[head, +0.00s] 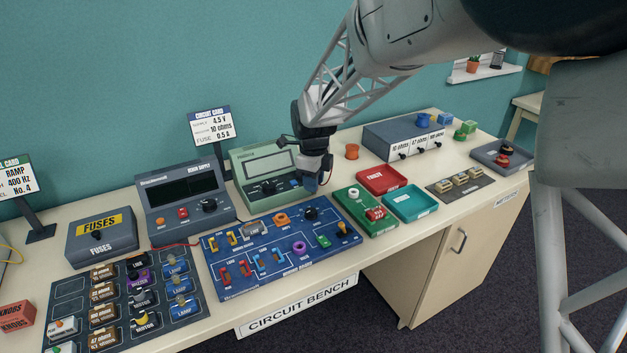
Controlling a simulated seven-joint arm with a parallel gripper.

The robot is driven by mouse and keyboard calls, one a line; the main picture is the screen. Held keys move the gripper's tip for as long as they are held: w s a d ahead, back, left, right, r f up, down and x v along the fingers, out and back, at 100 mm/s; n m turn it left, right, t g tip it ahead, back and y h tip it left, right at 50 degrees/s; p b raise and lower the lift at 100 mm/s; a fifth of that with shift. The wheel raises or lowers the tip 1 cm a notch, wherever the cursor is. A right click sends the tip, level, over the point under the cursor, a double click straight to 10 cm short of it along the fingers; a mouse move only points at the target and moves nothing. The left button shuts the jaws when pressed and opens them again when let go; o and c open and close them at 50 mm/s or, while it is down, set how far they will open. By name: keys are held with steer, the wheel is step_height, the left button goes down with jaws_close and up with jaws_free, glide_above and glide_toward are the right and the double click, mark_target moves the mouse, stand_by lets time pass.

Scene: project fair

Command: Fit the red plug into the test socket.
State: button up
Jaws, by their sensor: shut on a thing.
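My gripper (312,180) is shut, pointing down above the back right of the blue circuit board, in front of the green meter. A small blue piece shows at its fingertips; its shape is mostly hidden. A red plug-like part (376,213) sits on the green block (352,211), right of the board and apart from my gripper. I cannot tell which red part is the red plug, or which opening is the test socket.
The blue circuit board (235,283) carries several coloured parts. The green meter (265,170) and bench supply (183,200) stand behind it. A red tray (382,179) and teal tray (412,202) lie right. An orange spool (352,151) stands behind.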

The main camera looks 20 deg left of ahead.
steer(key=w+d+r, duration=0.1)
steer(key=w+d, duration=0.8)
steer(key=w, duration=0.3)
steer(key=shift+w+d, duration=0.15)
steer(key=shift+w, duration=0.1)
steer(key=shift+f, duration=0.3)
steer(key=shift+f, duration=3.2)
steer(key=shift+f, duration=0.95)
stand_by(1.1)
steer(key=o, duration=1.5)
steer(key=shift+c, duration=0.2)
steer(key=shift+r, duration=0.1)
